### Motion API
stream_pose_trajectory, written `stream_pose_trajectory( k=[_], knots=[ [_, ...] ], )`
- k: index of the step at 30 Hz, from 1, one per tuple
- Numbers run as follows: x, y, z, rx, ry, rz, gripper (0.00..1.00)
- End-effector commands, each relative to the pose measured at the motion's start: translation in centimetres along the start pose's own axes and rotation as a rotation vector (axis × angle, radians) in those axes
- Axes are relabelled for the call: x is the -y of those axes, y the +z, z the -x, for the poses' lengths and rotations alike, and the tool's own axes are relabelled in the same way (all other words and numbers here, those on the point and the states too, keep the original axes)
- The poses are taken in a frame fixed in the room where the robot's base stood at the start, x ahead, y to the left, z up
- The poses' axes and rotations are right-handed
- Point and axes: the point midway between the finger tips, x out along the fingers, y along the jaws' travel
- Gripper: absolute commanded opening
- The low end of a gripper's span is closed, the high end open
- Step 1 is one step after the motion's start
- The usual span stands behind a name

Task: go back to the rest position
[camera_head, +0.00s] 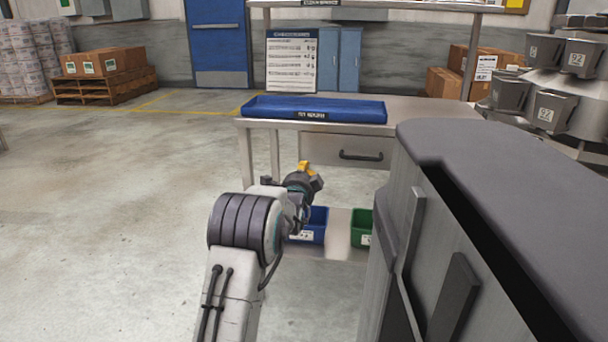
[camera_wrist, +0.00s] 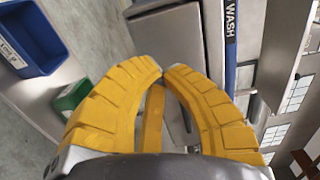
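My gripper (camera_head: 306,168) is at the end of my arm in the head view, in front of the steel bench and above the lower shelf. In the wrist view its two yellow fingers (camera_wrist: 163,71) curve in and their tips meet.
A steel bench (camera_head: 420,108) carries a blue tray (camera_head: 262,109). Below are a blue bin (camera_head: 318,218) and a green bin (camera_head: 361,226). A large grey-topped machine cabinet (camera_head: 500,170) stands close on the right. Open floor (camera_head: 110,200) lies to the left.

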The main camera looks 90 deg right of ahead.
Motion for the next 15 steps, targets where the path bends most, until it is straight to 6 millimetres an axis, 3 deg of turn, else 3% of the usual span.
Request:
stream_pose_trajectory(
  k=[6,15],
  knots=[
    [0.1,0.0,1.6,0.000,0.001,0.000,0.00],
    [0.0,0.0,2.5,0.000,0.001,0.000,0.00]
  ],
)
